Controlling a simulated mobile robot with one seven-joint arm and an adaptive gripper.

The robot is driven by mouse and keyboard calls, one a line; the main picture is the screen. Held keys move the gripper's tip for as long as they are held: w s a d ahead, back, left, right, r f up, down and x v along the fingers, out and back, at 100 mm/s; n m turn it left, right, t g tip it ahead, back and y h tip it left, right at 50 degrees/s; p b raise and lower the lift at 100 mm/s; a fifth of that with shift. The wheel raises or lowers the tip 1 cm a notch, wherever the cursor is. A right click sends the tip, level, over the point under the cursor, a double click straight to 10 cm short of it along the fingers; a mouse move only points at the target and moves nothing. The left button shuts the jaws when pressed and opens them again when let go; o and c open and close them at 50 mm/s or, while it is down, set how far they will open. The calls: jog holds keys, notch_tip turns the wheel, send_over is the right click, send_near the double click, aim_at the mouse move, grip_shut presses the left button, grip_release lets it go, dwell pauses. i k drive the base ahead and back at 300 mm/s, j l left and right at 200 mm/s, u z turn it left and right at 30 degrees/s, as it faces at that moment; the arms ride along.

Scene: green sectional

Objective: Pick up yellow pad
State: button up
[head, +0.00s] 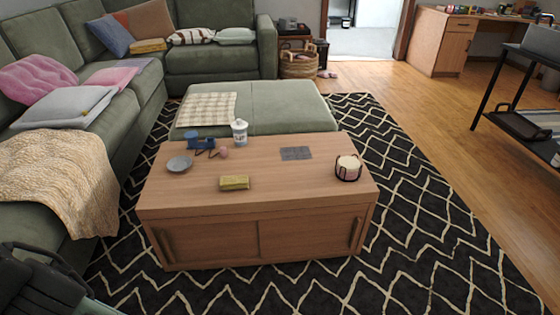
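A small yellow pad (234,183) lies flat on the wooden coffee table (275,204), near its front edge and left of its middle. Nothing covers it. A dark part of my arm with my gripper (42,284) shows at the bottom left corner, beside the green sofa. It is well to the left of the pad and nearer to me, apart from it. Its fingers cannot be made out clearly.
On the table are a grey plate (179,164), a blue item (194,141), a white bottle (239,133), a dark flat mat (296,153) and a candle holder (348,168). A green ottoman (270,107) stands behind. The patterned rug (430,230) is clear to the right.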

aim_at(226, 183)
jog(key=i+l+u, duration=0.15)
jog(key=i, duration=0.35)
jog(key=i+l+u, duration=0.15)
jog(key=i+l, duration=0.15)
jog(key=i, duration=0.15)
jog(key=i+l+u, duration=0.15)
jog(key=i+l, duration=0.2)
jog(key=i+u, duration=0.1)
jog(key=u, duration=0.75)
